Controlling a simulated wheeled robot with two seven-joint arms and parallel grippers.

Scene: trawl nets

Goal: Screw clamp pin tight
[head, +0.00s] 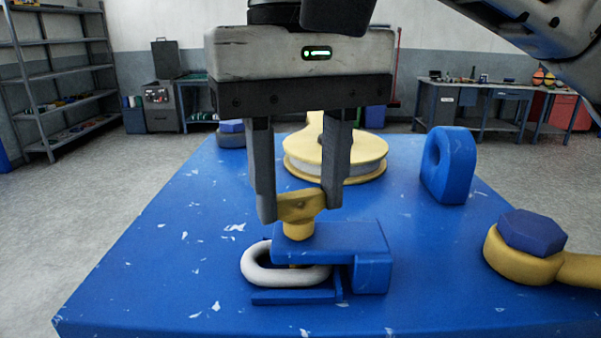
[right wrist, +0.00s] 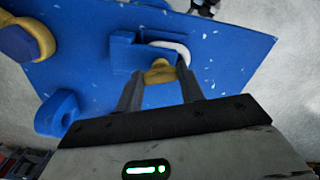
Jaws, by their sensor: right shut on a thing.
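A yellow clamp pin (head: 299,212) stands upright in the top of a blue clamp block (head: 343,240). The pin's flat head also shows in the right wrist view (right wrist: 159,73). My right gripper (head: 298,208) comes down from above and is shut on the pin's head, one finger on each side. A white oval link (head: 256,268) lies in the clamp's opening, under the upper jaw. The pin's lower end is mostly hidden by the link and the clamp. My left gripper is in neither view.
The blue table (head: 150,280) carries a yellow round pulley (head: 335,150) behind the clamp. A blue upright eye (head: 449,165) stands at the right. A yellow ring with a blue hex bolt (head: 532,232) is at the far right. The table's left front is clear.

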